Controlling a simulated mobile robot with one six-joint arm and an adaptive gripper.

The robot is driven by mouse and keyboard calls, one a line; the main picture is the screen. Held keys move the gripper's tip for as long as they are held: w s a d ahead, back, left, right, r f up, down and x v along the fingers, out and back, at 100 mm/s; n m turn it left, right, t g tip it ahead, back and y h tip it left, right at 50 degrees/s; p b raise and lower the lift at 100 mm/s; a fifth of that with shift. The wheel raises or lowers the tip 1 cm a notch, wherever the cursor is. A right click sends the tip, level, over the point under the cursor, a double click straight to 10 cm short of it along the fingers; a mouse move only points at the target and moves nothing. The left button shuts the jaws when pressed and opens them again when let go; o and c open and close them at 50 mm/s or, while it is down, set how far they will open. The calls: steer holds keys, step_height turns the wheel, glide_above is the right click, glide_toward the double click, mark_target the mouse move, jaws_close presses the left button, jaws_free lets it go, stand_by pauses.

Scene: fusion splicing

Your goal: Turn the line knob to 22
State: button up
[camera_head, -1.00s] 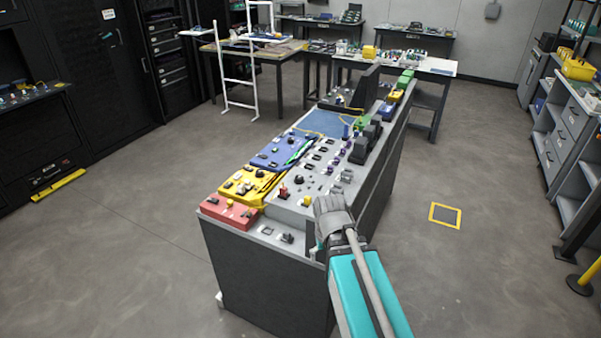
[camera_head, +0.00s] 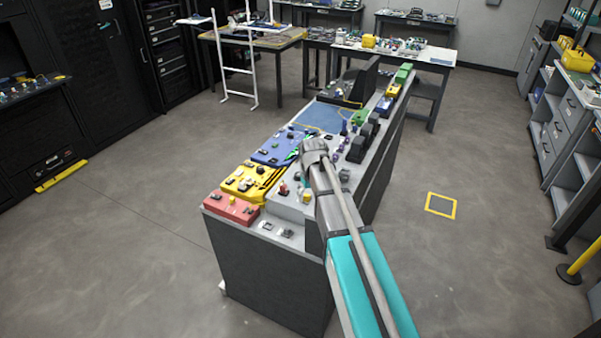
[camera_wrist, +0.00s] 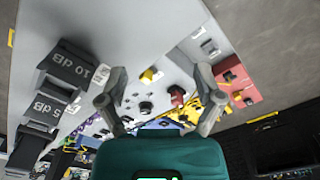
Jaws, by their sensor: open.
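My gripper (camera_wrist: 160,72) is open and empty in the wrist view, its two fingers spread above the grey console panel (camera_wrist: 130,30). Between and below the fingers I see a black round knob (camera_wrist: 145,107), a yellow knob (camera_wrist: 149,76) and a red knob (camera_wrist: 177,94). I cannot read a line label or a scale, so I cannot tell which one is the line knob. In the head view my gripper (camera_head: 313,150) hangs over the middle of the console (camera_head: 262,270), and my arm hides part of its panel.
Red (camera_head: 231,207), yellow (camera_head: 250,182) and blue (camera_head: 284,148) modules line the console's left side. Dark blocks marked 10 dB (camera_wrist: 72,68) and 5 dB (camera_wrist: 45,108) stand up from the panel. A dark upright screen (camera_head: 362,80) is farther back. Open floor surrounds the console.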

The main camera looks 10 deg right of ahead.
mark_target(298, 174)
steer(key=w+r+n+p, duration=0.1)
steer(key=w+n, duration=0.3)
steer(key=w, duration=2.2)
steer(key=shift+w+r+p, duration=0.25)
steer(key=shift+r+p, duration=0.1)
steer(key=shift+r, duration=0.05)
steer(key=shift+d+f, duration=0.1)
steer(key=shift+f, duration=0.05)
step_height(298, 174, down, 14)
steer(key=b, duration=1.3)
steer(key=shift+r+b, duration=0.25)
steer(key=shift+b, duration=0.15)
steer(key=shift+c, duration=0.3)
